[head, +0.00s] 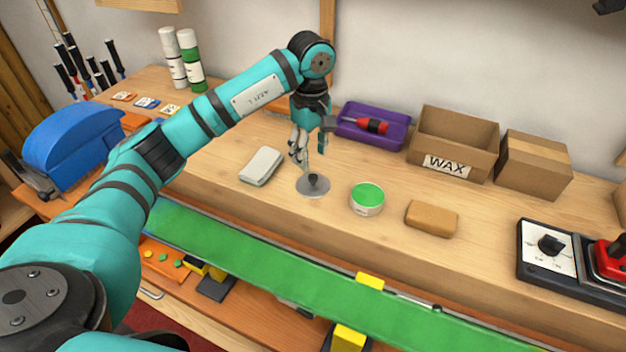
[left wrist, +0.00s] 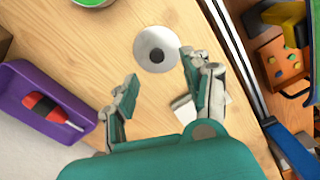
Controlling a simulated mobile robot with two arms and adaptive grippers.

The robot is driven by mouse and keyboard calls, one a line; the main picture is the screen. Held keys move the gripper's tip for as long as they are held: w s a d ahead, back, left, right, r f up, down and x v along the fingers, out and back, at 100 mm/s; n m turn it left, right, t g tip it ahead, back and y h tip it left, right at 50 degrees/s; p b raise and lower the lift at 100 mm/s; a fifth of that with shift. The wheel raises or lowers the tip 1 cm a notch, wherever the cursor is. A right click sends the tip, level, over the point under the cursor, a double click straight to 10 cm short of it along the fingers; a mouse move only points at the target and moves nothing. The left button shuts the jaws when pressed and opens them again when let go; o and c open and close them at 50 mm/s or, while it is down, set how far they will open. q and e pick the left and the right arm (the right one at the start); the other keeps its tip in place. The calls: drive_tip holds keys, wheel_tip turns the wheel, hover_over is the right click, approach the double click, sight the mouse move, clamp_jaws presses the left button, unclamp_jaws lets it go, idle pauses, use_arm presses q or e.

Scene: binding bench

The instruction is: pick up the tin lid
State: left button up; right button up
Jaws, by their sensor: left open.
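The tin lid (head: 313,187) is a grey metal disc with a dark knob in its middle, lying flat on the wooden bench. In the left wrist view the lid (left wrist: 156,49) lies just beyond my fingertips, and its whole disc shows. My left gripper (head: 309,165) points down above the lid, fingers apart and empty; it also shows in the left wrist view (left wrist: 158,67). A round tin with a green top (head: 367,198) stands to the right of the lid. My right gripper is not in view.
A pale block (head: 261,166) lies left of the lid, and a tan block (head: 432,218) lies to the right. A purple tray (head: 395,142) with a screwdriver and a WAX box (head: 452,143) stand behind. A green strip (head: 330,277) runs along the front.

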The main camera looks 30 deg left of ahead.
sight(313, 176)
use_arm(q)
wheel_tip(313, 176, down, 2)
drive_tip(key=shift+f, duration=0.25)
wheel_tip(313, 176, down, 4)
drive_tip(key=shift+w+d+f+p, duration=0.1)
drive_tip(key=shift+w+d+p, duration=0.05)
drive_tip(key=shift+p, duration=1.1)
drive_tip(key=shift+f, duration=0.5)
clamp_jaws()
